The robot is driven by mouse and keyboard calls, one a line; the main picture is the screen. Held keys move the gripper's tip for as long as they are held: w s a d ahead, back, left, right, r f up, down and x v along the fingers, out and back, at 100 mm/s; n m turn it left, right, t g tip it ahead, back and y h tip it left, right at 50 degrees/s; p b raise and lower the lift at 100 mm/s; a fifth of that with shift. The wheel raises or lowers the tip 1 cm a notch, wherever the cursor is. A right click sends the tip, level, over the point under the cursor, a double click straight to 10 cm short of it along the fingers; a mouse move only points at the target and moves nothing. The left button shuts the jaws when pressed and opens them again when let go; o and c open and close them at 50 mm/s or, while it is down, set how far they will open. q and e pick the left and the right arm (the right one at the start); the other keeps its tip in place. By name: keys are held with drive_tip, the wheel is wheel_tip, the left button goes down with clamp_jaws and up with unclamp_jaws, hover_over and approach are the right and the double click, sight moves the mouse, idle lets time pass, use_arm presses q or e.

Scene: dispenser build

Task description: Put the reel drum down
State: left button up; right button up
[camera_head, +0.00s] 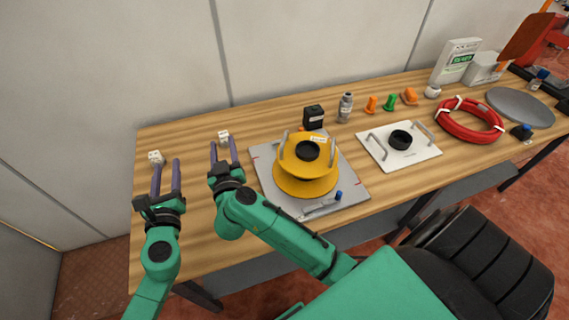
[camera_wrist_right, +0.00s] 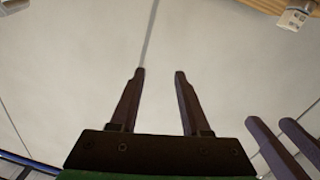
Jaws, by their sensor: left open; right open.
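The yellow reel drum (camera_head: 305,177) sits upright on a grey base plate (camera_head: 264,165) in the middle of the table. It has a dark hub in its centre and two upright grey handles at its sides. My left gripper (camera_head: 166,163) is open and empty over the left end of the table, well apart from the drum. My right gripper (camera_head: 223,145) is open and empty, left of the base plate. In the right wrist view, my right gripper (camera_wrist_right: 159,74) has a clear gap between its fingers. My left gripper's fingers (camera_wrist_right: 265,118) show at that view's right edge.
Two small white blocks (camera_head: 156,157) (camera_head: 223,137) stand at the table's left part. A black box (camera_head: 313,117) and grey bottle (camera_head: 345,107) stand behind the drum. A white handled plate (camera_head: 377,152) and red hose coil (camera_head: 470,135) lie to the right.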

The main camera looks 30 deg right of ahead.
drive_tip(key=v, duration=1.2)
drive_tip(key=shift+a, duration=0.1)
